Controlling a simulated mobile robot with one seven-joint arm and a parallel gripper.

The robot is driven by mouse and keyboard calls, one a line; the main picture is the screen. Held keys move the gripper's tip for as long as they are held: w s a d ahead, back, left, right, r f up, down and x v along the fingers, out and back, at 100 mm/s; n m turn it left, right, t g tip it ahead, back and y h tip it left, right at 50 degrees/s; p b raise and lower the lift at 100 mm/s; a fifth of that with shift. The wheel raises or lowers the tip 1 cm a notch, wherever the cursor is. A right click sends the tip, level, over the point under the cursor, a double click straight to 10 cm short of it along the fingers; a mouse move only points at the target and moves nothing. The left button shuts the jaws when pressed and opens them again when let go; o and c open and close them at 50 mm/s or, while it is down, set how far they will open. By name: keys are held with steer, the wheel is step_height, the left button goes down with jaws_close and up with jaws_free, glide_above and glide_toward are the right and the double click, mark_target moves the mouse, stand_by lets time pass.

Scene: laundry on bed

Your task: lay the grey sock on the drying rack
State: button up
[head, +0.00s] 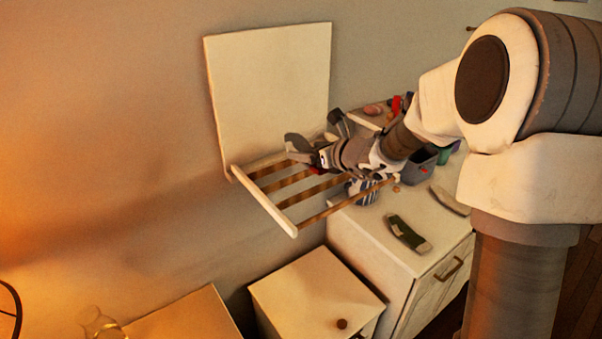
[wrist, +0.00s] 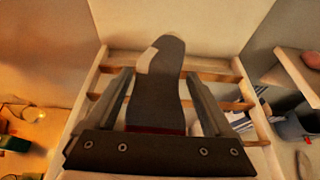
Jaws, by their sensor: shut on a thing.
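The grey sock (wrist: 160,88), dark with a pale patch, stands out between the fingers of my gripper (wrist: 157,80) in the wrist view. My gripper is shut on it. In the head view my gripper (head: 318,158) is over the back part of the drying rack (head: 264,203), with the sock (head: 297,143) at its tip. The rack is a fold-down frame with wooden bars, lowered from a pale wall panel. Its bars also show behind the sock in the wrist view (wrist: 92,82). I cannot tell whether the sock touches the bars.
A white cabinet (head: 370,240) stands right of the rack. A lower white cabinet (head: 315,290) stands in front. The rack's near bars look bare.

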steer(key=shift+s+a+f, duration=0.2)
steer(key=shift+a+f, duration=0.2)
steer(key=shift+a, duration=0.15)
steer(key=shift+s+a+f, duration=0.15)
steer(key=shift+a+f, duration=0.2)
steer(key=shift+a, duration=0.15)
steer(key=shift+f, duration=1.85)
steer(key=shift+f, duration=0.15)
steer(key=o, duration=1)
steer(key=shift+o, duration=0.2)
